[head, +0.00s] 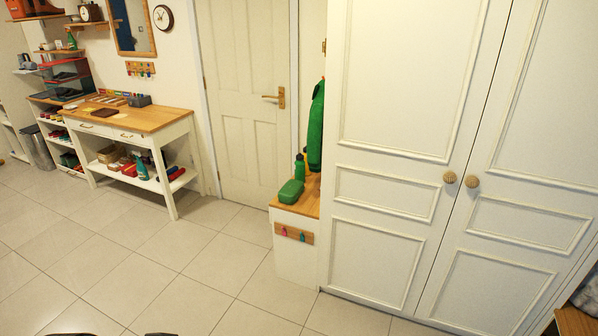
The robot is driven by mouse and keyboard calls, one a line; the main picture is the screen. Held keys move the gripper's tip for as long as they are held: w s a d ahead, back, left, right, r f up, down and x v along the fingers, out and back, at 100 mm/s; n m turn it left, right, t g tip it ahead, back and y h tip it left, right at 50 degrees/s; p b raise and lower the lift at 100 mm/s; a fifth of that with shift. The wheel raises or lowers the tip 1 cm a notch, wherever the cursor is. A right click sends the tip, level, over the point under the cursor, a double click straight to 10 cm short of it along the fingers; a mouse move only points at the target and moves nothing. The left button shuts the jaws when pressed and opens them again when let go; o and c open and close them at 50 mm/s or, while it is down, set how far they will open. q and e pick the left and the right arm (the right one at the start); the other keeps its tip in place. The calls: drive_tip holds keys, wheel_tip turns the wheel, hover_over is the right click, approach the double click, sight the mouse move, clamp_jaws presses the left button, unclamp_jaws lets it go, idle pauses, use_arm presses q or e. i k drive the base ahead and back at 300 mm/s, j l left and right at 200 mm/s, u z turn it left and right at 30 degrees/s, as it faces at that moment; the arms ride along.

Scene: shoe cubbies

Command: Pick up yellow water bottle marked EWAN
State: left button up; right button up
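I see no yellow water bottle and no EWAN marking in the head view. A green bottle (300,167) stands on the wooden-topped white bench (308,190) beside the tall white cupboard; no label on it can be read. Neither of my grippers can be made out; only small dark shapes show at the bottom edge of the picture.
A green garment (316,125) hangs above the bench. The tall white cupboard (400,200) is shut and fills the right side. A closed white door (243,90) and a wooden-topped side table (135,117) stand at the back. The tiled floor (150,270) is clear.

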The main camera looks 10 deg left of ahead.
sight(308, 173)
drive_tip(key=i+j, duration=1.05)
drive_tip(key=i+j+u, duration=0.45)
drive_tip(key=i+u, duration=0.6)
drive_tip(key=i+j+u, duration=0.15)
drive_tip(key=i+u, duration=0.2)
drive_tip(key=i, duration=0.15)
drive_tip(key=i+u, duration=0.35)
drive_tip(key=i, duration=0.2)
drive_tip(key=i+z, duration=0.4)
drive_tip(key=i+j+z, duration=0.15)
drive_tip(key=i+z, duration=0.2)
drive_tip(key=i, duration=0.2)
drive_tip(key=i+l+z, duration=0.15)
drive_tip(key=z, duration=0.25)
drive_tip(key=i+l+z, duration=0.1)
drive_tip(key=i+z, duration=0.2)
drive_tip(key=z, duration=0.15)
drive_tip(key=i+z, duration=0.25)
drive_tip(key=z, duration=0.15)
drive_tip(key=i+z, duration=0.25)
drive_tip(key=z, duration=0.15)
drive_tip(key=i+j+z, duration=0.2)
drive_tip(key=z, duration=0.2)
drive_tip(key=i+z, duration=0.4)
drive_tip(key=i+j+z, duration=0.2)
drive_tip(key=i+z, duration=0.2)
